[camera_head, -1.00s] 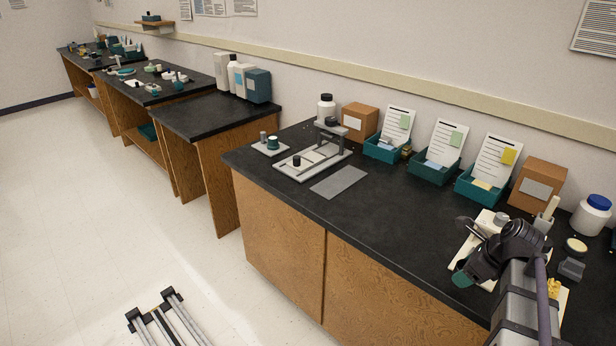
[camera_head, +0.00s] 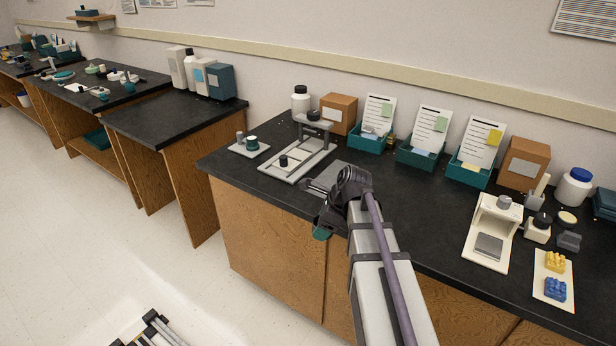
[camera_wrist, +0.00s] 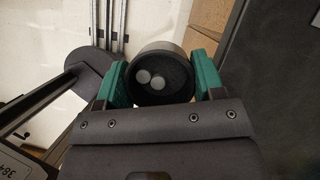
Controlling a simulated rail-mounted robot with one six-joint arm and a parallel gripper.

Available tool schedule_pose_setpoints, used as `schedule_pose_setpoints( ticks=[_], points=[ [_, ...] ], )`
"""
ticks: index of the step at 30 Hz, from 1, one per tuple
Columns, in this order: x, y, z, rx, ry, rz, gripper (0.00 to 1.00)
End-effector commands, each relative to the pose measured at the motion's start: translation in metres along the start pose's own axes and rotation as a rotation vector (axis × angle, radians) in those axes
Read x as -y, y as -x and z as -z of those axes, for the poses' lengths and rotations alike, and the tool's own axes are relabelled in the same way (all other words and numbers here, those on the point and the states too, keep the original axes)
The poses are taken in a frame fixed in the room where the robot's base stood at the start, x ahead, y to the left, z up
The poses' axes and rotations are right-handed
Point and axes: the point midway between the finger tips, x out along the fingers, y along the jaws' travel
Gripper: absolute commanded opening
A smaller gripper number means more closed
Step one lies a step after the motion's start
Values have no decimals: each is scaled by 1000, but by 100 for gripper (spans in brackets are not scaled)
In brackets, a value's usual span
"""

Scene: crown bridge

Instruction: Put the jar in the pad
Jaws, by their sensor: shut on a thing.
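In the wrist view my gripper (camera_wrist: 158,84) is shut on a dark round jar (camera_wrist: 155,52), with a green finger on each side of it. Two small grey discs show on the jar's dark end. In the head view my gripper (camera_head: 322,228) is low by the counter's front edge, and the jar cannot be made out there. A flat grey pad (camera_head: 338,172) lies on the black counter just beyond my gripper, partly hidden by my arm.
A pale stand with a raised bridge (camera_head: 318,128) is left of the pad. A small white plate (camera_head: 237,150) with little containers lies farther left. Teal card trays (camera_head: 418,155) line the back. A cream device (camera_head: 487,255) stands right. The counter between is mostly clear.

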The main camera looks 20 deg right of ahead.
Motion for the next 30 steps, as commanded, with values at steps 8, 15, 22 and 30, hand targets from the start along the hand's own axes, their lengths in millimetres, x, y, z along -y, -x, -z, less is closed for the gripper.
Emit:
schedule_pose_setpoints(
  ticks=[8, 15, 22, 30],
  points=[
    [42, 21, -14, 0, -10, 3, 28],
    [116, 35, -33, -1, 10, -11, 28],
    [220, 46, -56, -1, 85, -45, 28],
    [257, 42, -62, 1, 193, -86, 28]
  ],
)
